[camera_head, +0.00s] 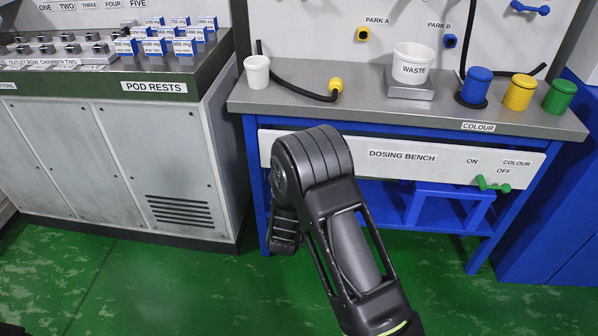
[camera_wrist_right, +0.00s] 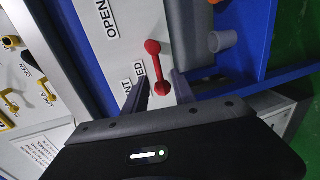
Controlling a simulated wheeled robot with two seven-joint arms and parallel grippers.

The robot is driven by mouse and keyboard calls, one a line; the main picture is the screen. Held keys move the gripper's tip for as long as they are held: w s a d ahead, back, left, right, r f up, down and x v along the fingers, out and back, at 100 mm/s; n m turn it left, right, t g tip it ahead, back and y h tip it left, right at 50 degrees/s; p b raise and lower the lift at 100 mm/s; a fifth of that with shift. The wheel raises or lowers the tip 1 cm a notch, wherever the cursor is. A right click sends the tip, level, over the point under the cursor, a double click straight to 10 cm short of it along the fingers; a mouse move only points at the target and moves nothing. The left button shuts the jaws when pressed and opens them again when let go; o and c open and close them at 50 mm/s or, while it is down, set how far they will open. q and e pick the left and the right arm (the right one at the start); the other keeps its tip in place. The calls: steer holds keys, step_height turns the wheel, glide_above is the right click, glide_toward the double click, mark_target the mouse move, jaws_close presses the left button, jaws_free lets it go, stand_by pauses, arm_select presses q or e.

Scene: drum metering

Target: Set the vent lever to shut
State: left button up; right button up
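In the right wrist view a red lever (camera_wrist_right: 160,68) with a round knob at each end is mounted on a pale panel. A label reading OPEN (camera_wrist_right: 98,18) lies beyond it. Labels partly hidden by the gripper show "NT" and "ED". I cannot read which label marks shut. My right gripper (camera_wrist_right: 161,92) is open, with one dark finger on each side of the lever's near end. I cannot tell whether either finger touches it. The red lever does not show in the head view, which shows a black arm of mine but no gripper. My left gripper is not in view.
The dosing bench (camera_head: 400,155) carries a green lever (camera_head: 492,184), a WASTE cup (camera_head: 412,63) and coloured canisters. The pod rests cabinet (camera_head: 150,170) stands left. In the wrist view, a grey cup (camera_wrist_right: 222,40) and yellow handles (camera_wrist_right: 47,92) sit near the panel.

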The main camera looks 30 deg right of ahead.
steer(key=v, duration=0.3)
steer(key=shift+s, duration=0.1)
stand_by(0.4)
